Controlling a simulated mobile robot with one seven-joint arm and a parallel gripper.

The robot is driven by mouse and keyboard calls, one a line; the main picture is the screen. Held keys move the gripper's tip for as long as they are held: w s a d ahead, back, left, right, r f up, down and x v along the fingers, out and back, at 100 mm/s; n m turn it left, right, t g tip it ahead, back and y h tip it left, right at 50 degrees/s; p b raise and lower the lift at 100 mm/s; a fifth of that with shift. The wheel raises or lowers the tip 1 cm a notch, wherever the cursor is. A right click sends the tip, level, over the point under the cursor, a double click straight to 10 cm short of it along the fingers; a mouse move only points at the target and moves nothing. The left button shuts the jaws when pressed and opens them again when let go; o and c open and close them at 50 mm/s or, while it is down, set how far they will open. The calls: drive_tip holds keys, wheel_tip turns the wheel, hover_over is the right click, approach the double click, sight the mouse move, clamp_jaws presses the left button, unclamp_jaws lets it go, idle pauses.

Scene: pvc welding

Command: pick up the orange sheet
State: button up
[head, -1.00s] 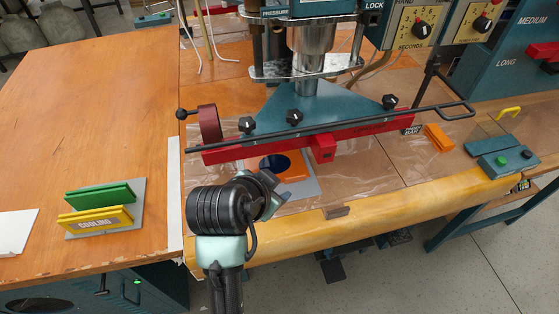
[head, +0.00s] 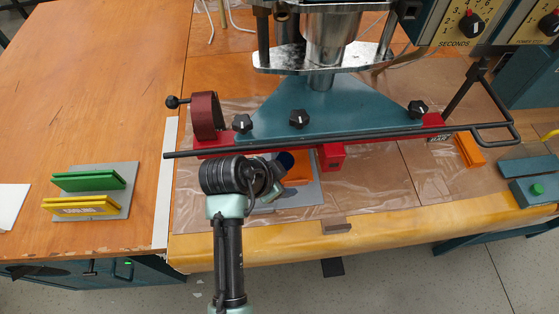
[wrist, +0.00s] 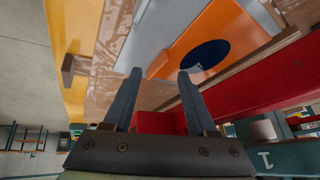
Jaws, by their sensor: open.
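The orange sheet (head: 301,166), with a dark blue round patch, lies on a grey plate (head: 313,194) under the front of the press. My arm hides much of it in the head view. In the wrist view the orange sheet (wrist: 218,28) and its blue patch (wrist: 205,55) show beyond my fingertips, and the grey plate (wrist: 155,25) is beside it. My gripper (wrist: 159,75) is open, with nothing between its fingers. In the head view my gripper (head: 276,186) is close to the sheet; whether it touches cannot be told.
The red press bar (head: 333,157) and a long black rod (head: 380,142) run just behind my gripper. A small brown block (head: 336,226) sits on the yellow front edge (head: 420,216). A cooling rack (head: 128,200) with green and yellow parts stands at left. The wooden table behind it is clear.

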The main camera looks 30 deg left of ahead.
sight(291, 184)
drive_tip(key=x, duration=0.4)
drive_tip(key=shift+d, duration=0.1)
clamp_jaws()
drive_tip(key=shift+s+f, duration=0.1)
idle(1.2)
